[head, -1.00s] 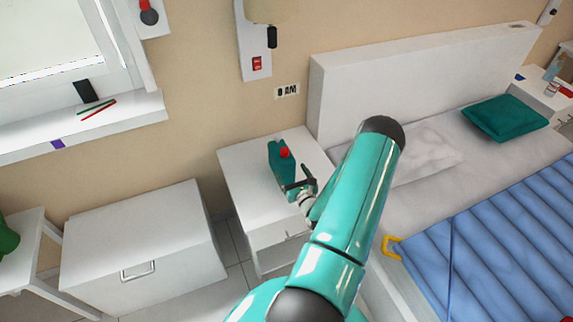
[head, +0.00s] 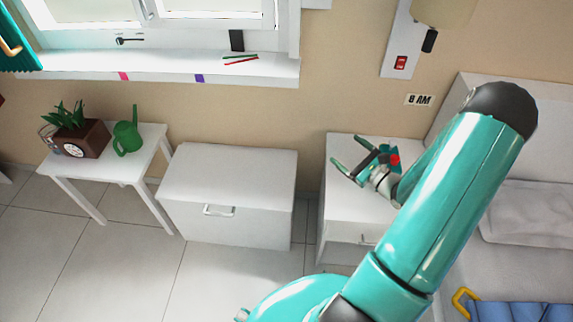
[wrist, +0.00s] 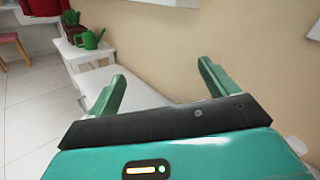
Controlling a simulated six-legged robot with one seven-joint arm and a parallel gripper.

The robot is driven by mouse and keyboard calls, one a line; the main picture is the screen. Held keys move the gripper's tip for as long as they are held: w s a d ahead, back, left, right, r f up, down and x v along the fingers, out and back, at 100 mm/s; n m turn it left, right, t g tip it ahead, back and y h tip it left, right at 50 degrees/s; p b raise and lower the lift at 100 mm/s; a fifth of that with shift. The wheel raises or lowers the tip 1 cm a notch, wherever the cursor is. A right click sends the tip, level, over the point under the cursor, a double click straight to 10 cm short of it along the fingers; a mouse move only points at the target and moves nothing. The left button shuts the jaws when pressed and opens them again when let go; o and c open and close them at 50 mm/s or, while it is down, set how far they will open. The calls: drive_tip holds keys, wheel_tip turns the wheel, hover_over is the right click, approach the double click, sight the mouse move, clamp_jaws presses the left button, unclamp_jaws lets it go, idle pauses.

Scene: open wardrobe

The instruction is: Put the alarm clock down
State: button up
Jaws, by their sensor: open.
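The clock does not show there.
A white chest (head: 225,180) stands left of the cabinet. A small white table (head: 150,140) holds a green watering can (head: 128,138) and a brown planter (head: 92,140) with a round dial at its front. The bed (head: 520,255) is at right. Floor is clear at lower left.

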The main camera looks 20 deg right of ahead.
drive_tip(key=s+a+r+n+g+y, duration=0.1)
drive_tip(key=a+r+n+g+y, duration=0.1)
drive_tip(key=a+r+n+g, duration=0.45)
drive_tip(key=s+a+r+n+g+y, duration=0.25)
drive_tip(key=a+n, duration=0.25)
drive_tip(key=a, duration=0.5)
drive_tip(key=a+r+n+g+y, duration=0.1)
drive_tip(key=a+r+n+g, duration=0.4)
drive_tip(key=a, duration=0.3)
drive_tip(key=s+a+r+n+t+h, duration=0.2)
drive_tip(key=s+a+r+n+h, duration=0.2)
drive_tip(key=s+r+n+h, duration=0.6)
drive_tip(key=s+r+n, duration=0.2)
drive_tip(key=n, duration=0.1)
drive_tip(key=shift+a, duration=0.15)
drive_tip(key=shift+s, duration=0.15)
